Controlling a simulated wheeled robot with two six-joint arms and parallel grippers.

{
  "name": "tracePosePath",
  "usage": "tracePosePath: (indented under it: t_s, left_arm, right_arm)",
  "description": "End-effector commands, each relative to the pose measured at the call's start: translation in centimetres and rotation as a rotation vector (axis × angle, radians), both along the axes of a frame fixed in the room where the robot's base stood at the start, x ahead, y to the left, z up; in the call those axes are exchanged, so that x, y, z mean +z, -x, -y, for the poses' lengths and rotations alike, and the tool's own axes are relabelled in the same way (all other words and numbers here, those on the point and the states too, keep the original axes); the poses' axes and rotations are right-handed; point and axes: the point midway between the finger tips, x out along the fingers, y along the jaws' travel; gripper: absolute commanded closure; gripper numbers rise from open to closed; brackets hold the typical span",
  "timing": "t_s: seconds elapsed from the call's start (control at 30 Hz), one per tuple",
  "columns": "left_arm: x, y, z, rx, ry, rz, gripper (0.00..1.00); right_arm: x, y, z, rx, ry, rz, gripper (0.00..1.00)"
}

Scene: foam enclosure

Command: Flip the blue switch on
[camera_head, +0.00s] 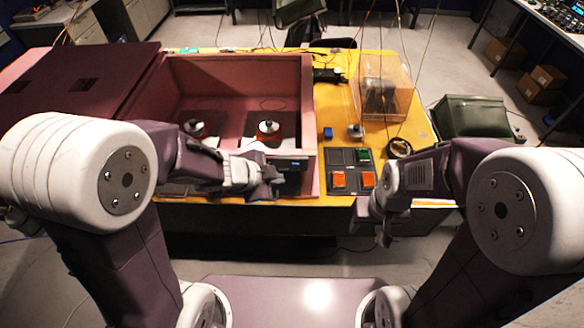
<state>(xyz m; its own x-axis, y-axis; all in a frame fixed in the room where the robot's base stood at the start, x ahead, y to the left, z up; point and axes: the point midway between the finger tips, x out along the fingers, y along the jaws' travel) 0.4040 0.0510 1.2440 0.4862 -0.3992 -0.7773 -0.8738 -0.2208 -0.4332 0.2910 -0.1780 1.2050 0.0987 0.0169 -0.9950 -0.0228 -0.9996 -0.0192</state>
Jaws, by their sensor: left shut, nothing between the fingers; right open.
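A small blue block-like piece (328,133) stands on the yellow table just behind the dark button panel. It is the clearest blue thing in view; I cannot tell whether it is the switch or which position it is in. My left gripper (272,178) is shut and empty at the front edge of the pink foam box, to the left of the panel and apart from the blue piece. A small dark unit with a bluish face (293,164) sits just beyond its fingertips, partly hidden. My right gripper (378,222) is open and hangs in front of the table edge.
The open foam box (240,75) holds two red-and-white round items (268,131). A clear box (385,85) stands at the back right. A black ring (399,147) lies right of the panel.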

Motion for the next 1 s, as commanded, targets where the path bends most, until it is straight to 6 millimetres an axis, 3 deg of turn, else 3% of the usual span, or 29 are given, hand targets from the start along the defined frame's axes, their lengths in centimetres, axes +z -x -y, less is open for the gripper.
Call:
tracePosePath:
  t_s: [0.23,0.67,0.73,1.0]
  left_arm:
    - [-1.3,-0.5,0.4,0.001,0.0,-0.001,1.0]
    - [-8.5,-4.9,4.0,0.002,-0.001,-0.002,1.0]
    - [-7.0,-6.3,3.9,0.006,0.0,-0.001,1.0]
    - [-7.1,-8.8,3.9,0.005,-0.001,-0.001,1.0]
  right_arm:
    - [-1.1,0.0,0.0,0.0,0.0,0.0,0.5]
    - [-5.8,0.0,0.0,0.0,0.0,0.0,0.5]
    - [-3.7,0.0,0.0,0.0,0.0,-0.001,0.5]
    - [-2.3,0.0,0.0,0.0,0.0,0.0,0.5]
